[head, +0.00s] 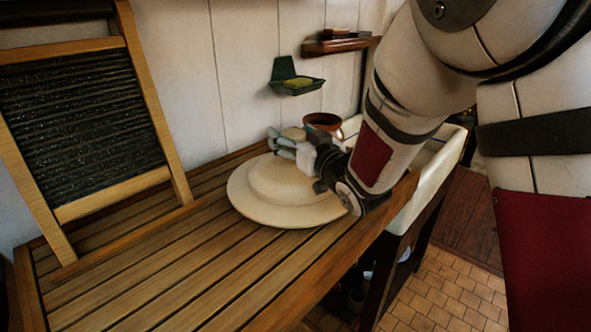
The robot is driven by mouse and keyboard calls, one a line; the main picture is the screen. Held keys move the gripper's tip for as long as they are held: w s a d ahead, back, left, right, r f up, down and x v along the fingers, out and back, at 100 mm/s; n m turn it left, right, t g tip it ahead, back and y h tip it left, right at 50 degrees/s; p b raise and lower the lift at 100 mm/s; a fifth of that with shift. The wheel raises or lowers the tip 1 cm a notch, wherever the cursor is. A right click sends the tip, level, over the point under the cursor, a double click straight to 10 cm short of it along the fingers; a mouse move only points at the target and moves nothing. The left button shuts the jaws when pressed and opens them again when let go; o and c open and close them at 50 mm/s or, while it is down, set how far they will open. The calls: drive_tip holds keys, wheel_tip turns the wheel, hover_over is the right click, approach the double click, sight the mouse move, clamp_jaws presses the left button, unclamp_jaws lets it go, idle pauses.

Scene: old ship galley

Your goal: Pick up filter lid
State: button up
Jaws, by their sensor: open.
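A cream round lid-like piece (252,198), which looks like the filter lid, lies flat on the slatted wooden counter. It has a wide rim and a raised middle. My gripper (279,143) is above its far part, reaching in from the right, and is open. A small pale rounded shape (293,132) shows just behind the fingers; I cannot tell if it is part of the lid. My gripper and wrist hide part of the lid's far right side. I cannot tell if the fingers touch it.
A washboard (85,120) leans at the left. A brown bowl or cup (323,121) stands behind my gripper. A soap dish (297,86) and small shelf (338,45) are on the wall. A white sink (440,165) is at the right. The counter's front left (170,270) is clear.

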drive_tip(key=shift+w, duration=0.1)
drive_tip(key=shift+c, duration=0.3)
clamp_jaws()
drive_tip(key=shift+r, duration=0.15)
drive_tip(key=shift+r, duration=0.1)
